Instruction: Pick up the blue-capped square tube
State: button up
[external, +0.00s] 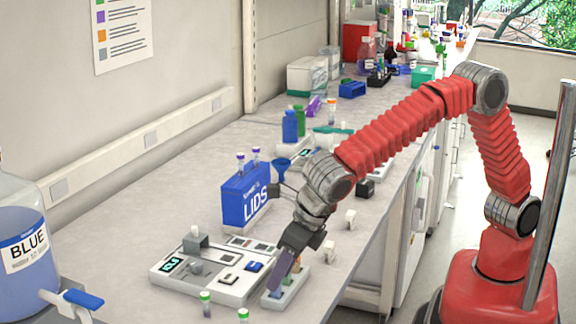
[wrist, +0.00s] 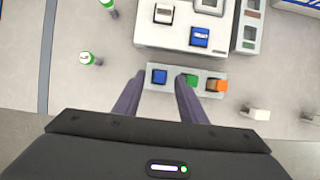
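The blue-capped square tube (wrist: 159,76) stands at the left end of a small light-grey rack (wrist: 210,94). My gripper (wrist: 160,77) is open, with one dark purple finger to each side of the blue cap in the picture. I cannot tell whether the fingertips are down at the cap's height. A green cap (wrist: 191,80) is partly covered by the right finger, and an orange cap (wrist: 217,85) is at its right. In the external view my gripper (external: 279,283) points down at the rack (external: 296,289) and hides the blue cap.
A white device with switches (external: 212,284) stands close behind the rack. Two green-capped round tubes (wrist: 88,58) (wrist: 108,4) are at the left. A white block (wrist: 256,114) lies to the right. A blue LIDS box (external: 246,198) stands farther back. The bench edge is near on the right.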

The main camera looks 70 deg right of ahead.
jog(key=shift+x, duration=1)
jog(key=shift+c, duration=0.3)
grip_shut()
